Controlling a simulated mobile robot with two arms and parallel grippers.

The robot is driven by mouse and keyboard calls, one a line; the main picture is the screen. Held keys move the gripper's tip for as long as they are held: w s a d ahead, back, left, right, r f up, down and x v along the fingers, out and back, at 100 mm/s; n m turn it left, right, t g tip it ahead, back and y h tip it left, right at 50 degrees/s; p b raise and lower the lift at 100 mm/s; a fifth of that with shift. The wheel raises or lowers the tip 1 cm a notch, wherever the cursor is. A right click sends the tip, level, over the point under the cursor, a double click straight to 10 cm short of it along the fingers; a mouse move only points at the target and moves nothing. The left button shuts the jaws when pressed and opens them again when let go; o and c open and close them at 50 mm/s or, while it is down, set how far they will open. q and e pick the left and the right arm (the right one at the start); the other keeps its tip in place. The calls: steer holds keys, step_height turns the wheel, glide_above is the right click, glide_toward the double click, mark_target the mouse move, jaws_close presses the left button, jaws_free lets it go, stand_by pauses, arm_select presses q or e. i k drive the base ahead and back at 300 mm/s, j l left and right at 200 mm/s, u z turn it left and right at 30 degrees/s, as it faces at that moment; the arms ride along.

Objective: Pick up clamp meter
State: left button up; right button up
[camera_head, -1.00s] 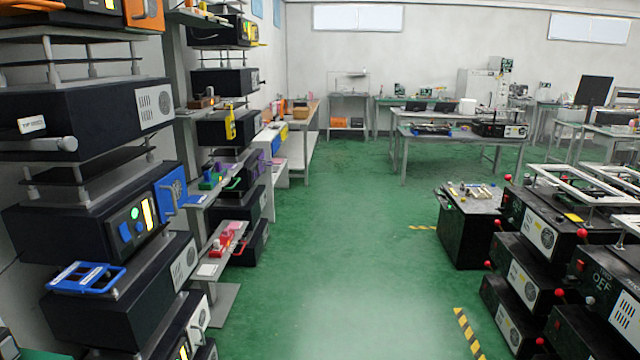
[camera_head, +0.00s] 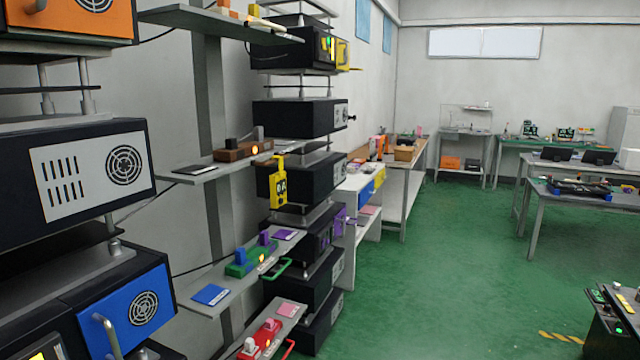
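Neither of my grippers shows in this view.
Grey shelves jut out on the left, one with a brown block (camera_head: 240,150), one with a green fixture (camera_head: 250,262), one with a red fixture (camera_head: 262,338). A large black unit (camera_head: 75,165) stands near on the left. Green floor (camera_head: 450,270) is clear in the middle.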

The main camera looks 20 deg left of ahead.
mark_target(277, 181)
steer(key=i, duration=2.5)
steer(key=i+u, duration=0.1)
steer(key=i, duration=0.4)
steer(key=i+l+u, duration=0.1)
steer(key=i, duration=0.4)
steer(key=i+l+u, duration=0.1)
steer(key=i, duration=0.4)
steer(key=i+l+u, duration=0.1)
steer(key=i, duration=0.45)
steer(key=l, duration=0.1)
